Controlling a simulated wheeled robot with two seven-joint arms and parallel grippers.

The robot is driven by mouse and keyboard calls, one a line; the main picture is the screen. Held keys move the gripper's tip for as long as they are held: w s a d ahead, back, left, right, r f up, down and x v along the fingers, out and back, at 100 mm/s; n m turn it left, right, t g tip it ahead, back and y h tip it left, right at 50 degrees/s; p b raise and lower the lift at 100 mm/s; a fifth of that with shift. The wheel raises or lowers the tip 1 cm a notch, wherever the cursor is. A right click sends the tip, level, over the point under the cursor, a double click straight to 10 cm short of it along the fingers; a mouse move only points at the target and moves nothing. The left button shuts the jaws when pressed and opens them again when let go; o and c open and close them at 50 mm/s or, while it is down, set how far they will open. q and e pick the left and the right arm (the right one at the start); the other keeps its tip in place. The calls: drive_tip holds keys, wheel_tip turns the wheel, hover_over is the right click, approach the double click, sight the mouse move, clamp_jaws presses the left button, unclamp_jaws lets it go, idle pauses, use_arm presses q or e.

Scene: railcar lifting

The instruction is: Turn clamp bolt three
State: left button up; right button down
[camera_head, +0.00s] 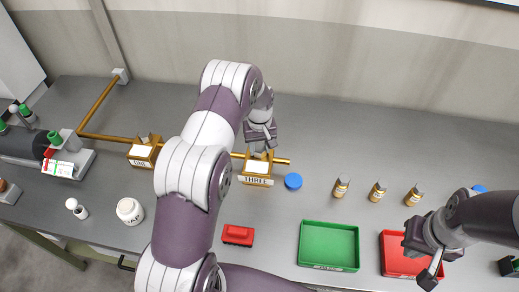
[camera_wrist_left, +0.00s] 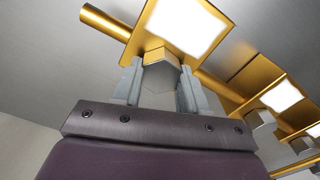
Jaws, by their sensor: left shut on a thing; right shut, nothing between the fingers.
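The brass clamp labelled THREE (camera_head: 256,181) sits near the right end of the brass pipe. My left gripper (camera_head: 260,151) reaches down to this clamp from behind. In the left wrist view, the hexagonal bolt head (camera_wrist_left: 160,74) of this clamp (camera_wrist_left: 188,28) lies between the two grey fingers (camera_wrist_left: 160,88). The left gripper is shut on the bolt head. My right gripper (camera_head: 428,262) is shut and empty over the right part of the red tray (camera_head: 396,264).
Clamp ONE (camera_head: 140,162) is further left on the pipe (camera_head: 104,136); my left arm hides the middle stretch. A blue cap (camera_head: 293,181), small bottles (camera_head: 377,191), a green tray (camera_head: 329,246), a red block (camera_head: 238,235) and a SOAP bottle (camera_head: 130,211) stand on the grey bench.

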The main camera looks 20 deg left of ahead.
use_arm(q)
drive_tip(key=shift+m+b, duration=0.75)
drive_tip(key=shift+m, duration=1.35)
drive_tip(key=shift+r, duration=0.1)
drive_tip(key=o, duration=0.9)
drive_tip(key=shift+o, duration=0.8)
drive_tip(key=shift+s, duration=0.1)
